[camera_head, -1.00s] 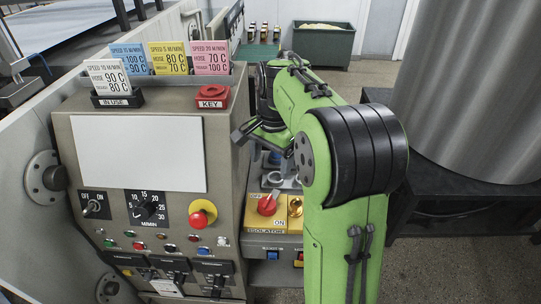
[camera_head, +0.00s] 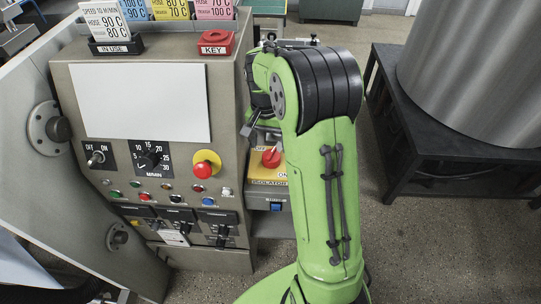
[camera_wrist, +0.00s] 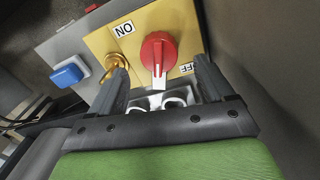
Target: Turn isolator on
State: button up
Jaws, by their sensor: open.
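The isolator's red rotary knob (camera_head: 271,158) sits on a yellow panel (camera_head: 262,176), low and right of the main console. In the wrist view the knob (camera_wrist: 158,50) has a white pointer mark facing down toward my gripper, nearer the OFF label (camera_wrist: 188,68) than the ON label (camera_wrist: 124,29). My gripper (camera_wrist: 160,64) is open, with one finger on each side of the knob in the picture. I cannot tell whether the fingers touch it. In the head view my arm hides most of the gripper and part of the panel.
A brass key switch (camera_wrist: 117,62) lies beside the knob, close to the left finger. A blue button (camera_wrist: 68,74) is farther left. The grey console (camera_head: 228,100) with its red-and-yellow emergency button (camera_head: 204,167) stands left of my arm. A large metal roll (camera_head: 470,80) stands right.

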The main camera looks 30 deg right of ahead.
aim_at(271, 152)
notch_tip(271, 152, down, 5)
jog(key=shift+s+d+r+b, duration=0.1)
jog(key=shift+b, duration=0.3)
